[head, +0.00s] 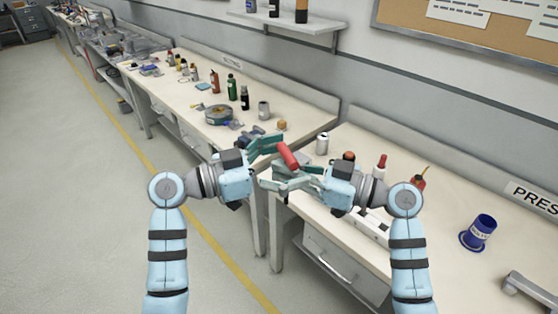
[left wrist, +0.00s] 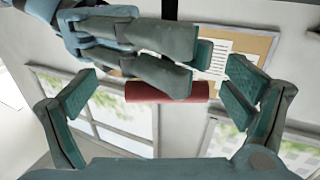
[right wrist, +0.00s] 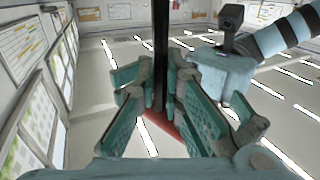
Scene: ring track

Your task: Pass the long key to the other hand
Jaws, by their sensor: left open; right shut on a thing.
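The long key has a red handle (head: 288,155) and a dark shaft (right wrist: 160,50). My right gripper (head: 297,178) is shut on the key; in the right wrist view the shaft runs between its fingers, with red showing behind them. My left gripper (head: 268,162) is open and faces the right gripper, very close to it. In the left wrist view the red handle (left wrist: 165,92) lies crosswise between the spread left fingers, partly hidden by the right gripper's fingers (left wrist: 165,60). I cannot tell whether the left fingers touch the key.
Below and behind the grippers are workbenches (head: 305,200). The left bench holds bottles (head: 231,88) and a round tin (head: 218,116). The floor at left (head: 70,180) is clear.

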